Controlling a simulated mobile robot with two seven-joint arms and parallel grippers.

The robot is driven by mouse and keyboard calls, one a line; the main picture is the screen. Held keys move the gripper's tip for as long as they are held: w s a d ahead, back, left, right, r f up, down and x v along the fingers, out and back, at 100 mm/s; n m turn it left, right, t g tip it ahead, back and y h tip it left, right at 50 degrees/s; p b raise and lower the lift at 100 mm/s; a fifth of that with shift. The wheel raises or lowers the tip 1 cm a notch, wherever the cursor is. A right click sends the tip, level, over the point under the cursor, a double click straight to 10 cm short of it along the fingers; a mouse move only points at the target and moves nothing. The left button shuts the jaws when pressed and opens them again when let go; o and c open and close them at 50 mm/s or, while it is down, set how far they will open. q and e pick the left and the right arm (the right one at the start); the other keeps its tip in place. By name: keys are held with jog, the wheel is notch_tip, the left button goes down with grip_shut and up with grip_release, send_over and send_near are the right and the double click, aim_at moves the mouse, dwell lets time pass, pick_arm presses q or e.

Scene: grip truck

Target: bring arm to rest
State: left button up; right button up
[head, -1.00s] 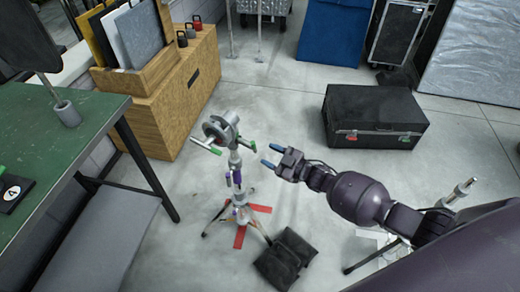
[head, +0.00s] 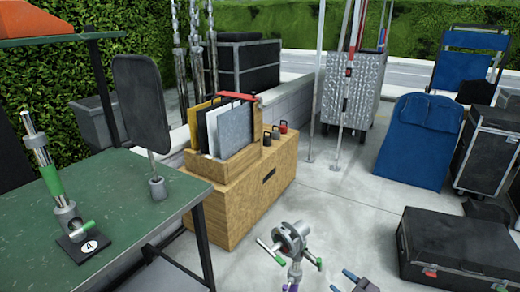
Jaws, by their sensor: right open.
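My right gripper (head: 343,282) shows at the bottom edge of the head view, with blue fingertips open and nothing between them. Most of its arm is cut off by the frame. Just left of it is a metal stand with a round grip head (head: 290,238) and green handles. The fingertips look apart from the stand's green handle (head: 312,259). The stand's lower part and feet are out of frame. My left gripper is not in view.
A green table (head: 130,205) at left holds a clamp post on a base marked 4 (head: 85,246) and a dark panel (head: 143,103). A wooden box (head: 250,195) stands behind the stand. A black case (head: 455,245) lies at right. Open concrete floor (head: 345,215) lies between.

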jog(key=s+a+r+m+h+p, duration=0.1)
jog(key=s+a+r+m+h, duration=0.2)
jog(key=s+r+m+h, duration=0.15)
jog(key=s+d+f+m+g+h+p, duration=0.1)
jog(key=s+d+m+h, duration=0.1)
jog(key=s, duration=1.1)
jog(key=s+d+m+g+h+p, duration=0.1)
jog(key=s+d+m+g+h, duration=0.1)
jog(key=s, duration=1.1)
jog(key=shift+s+f+m+h, duration=0.2)
jog(key=shift+f+m+h, duration=0.25)
jog(key=shift+m, duration=0.6)
